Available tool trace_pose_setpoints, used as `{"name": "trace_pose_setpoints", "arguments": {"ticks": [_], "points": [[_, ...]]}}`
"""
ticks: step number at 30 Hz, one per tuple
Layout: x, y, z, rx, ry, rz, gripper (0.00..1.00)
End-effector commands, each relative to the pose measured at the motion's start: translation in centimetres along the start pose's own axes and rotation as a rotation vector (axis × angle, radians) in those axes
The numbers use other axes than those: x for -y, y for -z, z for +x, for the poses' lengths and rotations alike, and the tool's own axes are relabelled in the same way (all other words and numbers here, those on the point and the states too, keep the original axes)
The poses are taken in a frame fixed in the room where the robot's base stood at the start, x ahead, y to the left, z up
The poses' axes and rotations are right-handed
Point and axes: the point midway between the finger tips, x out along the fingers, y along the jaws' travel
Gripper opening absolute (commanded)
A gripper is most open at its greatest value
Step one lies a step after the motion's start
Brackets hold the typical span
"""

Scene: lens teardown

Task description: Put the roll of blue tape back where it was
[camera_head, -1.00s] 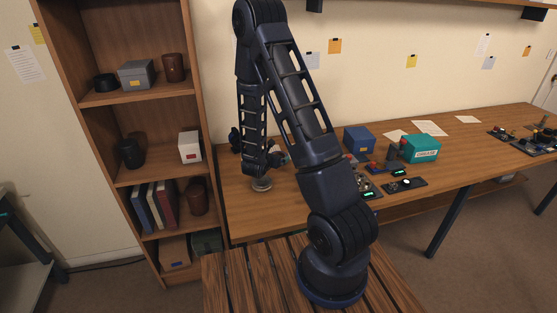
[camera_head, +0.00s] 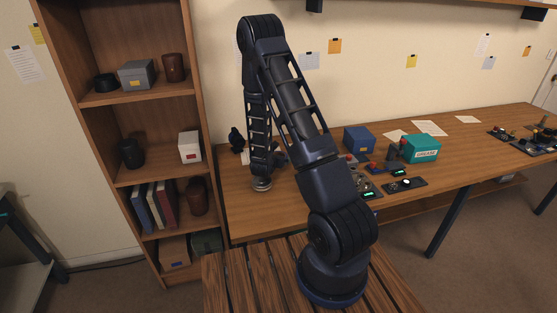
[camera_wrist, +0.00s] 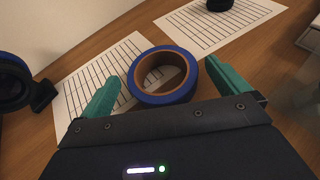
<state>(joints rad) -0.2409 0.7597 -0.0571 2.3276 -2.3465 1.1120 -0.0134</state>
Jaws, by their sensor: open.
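The roll of blue tape (camera_wrist: 176,96) lies flat in the wrist view, its blue outer side around a brown core. It sits partly over the edge of a lined paper sheet (camera_wrist: 88,85) on the wooden desk. My gripper (camera_wrist: 148,70) is open, with one teal finger at the roll's left and the other at its right. The roll shows between the fingers; I cannot tell whether they touch it. In the head view my own arm hides the roll and most of my gripper.
A dark round object with a blue rim (camera_wrist: 14,82) stands at the wrist view's left. A second lined sheet (camera_wrist: 200,28) carries a black object (camera_wrist: 219,4). In the head view, a blue box (camera_head: 359,139) and teal box (camera_head: 421,149) stand right of my arm, near small electronics.

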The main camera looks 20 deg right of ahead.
Motion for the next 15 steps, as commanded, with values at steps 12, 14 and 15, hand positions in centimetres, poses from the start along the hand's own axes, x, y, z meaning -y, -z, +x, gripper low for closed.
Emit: {"name": "trace_pose_setpoints", "arguments": {"ticks": [12,14,15], "points": [[0.1,0.1,3.0,-0.001,-0.001,0.000,1.00],[0.1,0.1,3.0,-0.001,-0.001,0.000,0.98],[0.1,0.1,3.0,-0.001,-0.001,0.000,0.90]]}}
